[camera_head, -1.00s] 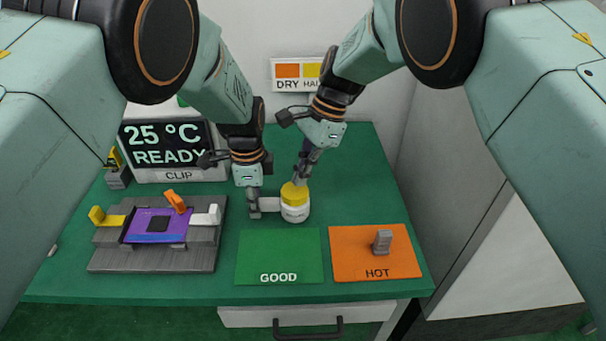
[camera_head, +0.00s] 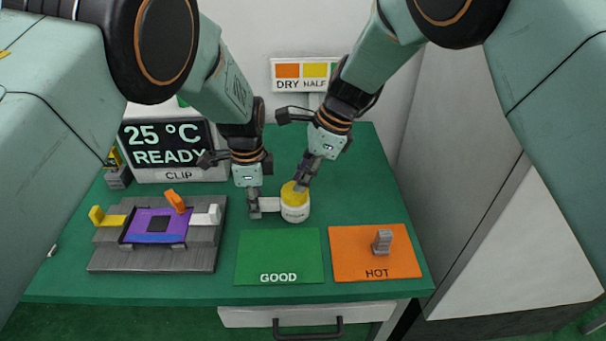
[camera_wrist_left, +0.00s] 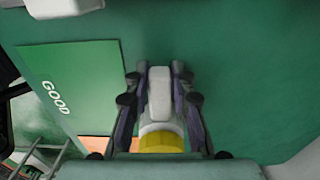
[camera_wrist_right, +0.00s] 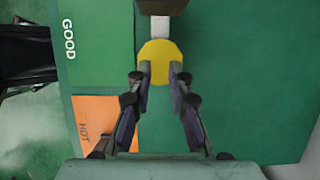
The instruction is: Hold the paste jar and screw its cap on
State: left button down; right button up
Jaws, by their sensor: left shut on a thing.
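The white paste jar (camera_head: 295,213) stands on the green table, upright, with its yellow cap (camera_head: 290,192) on top. A white block-like handle (camera_head: 269,204) sticks out from the jar's left side. My left gripper (camera_head: 255,207) is shut on that handle; in the left wrist view its fingers flank the white handle (camera_wrist_left: 160,92). My right gripper (camera_head: 302,185) comes down at the cap from above. In the right wrist view its fingertips lie at two sides of the cap (camera_wrist_right: 160,60); whether they press on it is unclear. How far the cap is threaded is hidden.
A green GOOD mat (camera_head: 279,256) and an orange HOT mat (camera_head: 362,254) with a grey post (camera_head: 382,241) lie in front. A grey fixture (camera_head: 110,258) with levers is at left, a READY display (camera_head: 165,144) behind it. The table right of the jar is clear.

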jog(key=shift+o, duration=0.6)
jog(key=shift+r, duration=1.5)
jog(key=n, duration=0.2)
jog(key=n+g, duration=0.1)
jog(key=n, duration=0.1)
jog(key=w+n+g, duration=0.1)
jog(key=n, duration=0.1)
jog(key=shift+a+h, duration=0.15)
jog(key=shift+h, duration=0.15)
jog(key=n, duration=0.1)
jog(key=n+g, duration=0.1)
jog(key=n, duration=0.1)
jog(key=n+h, duration=0.1)
jog(key=shift+w+a+n+g, duration=0.2)
jog(key=shift+a+n+g, duration=0.1)
jog(key=shift+n, duration=0.1)
jog(key=shift+w+a+n+g+h, duration=0.15)
jog(key=shift+n+h, duration=0.2)
jog(key=shift+n, duration=0.55)
jog(key=shift+s+n+g+h, duration=0.15)
jog(key=shift+n+h, duration=0.2)
jog(key=shift+n, duration=0.55)
jog(key=shift+w, duration=0.1)
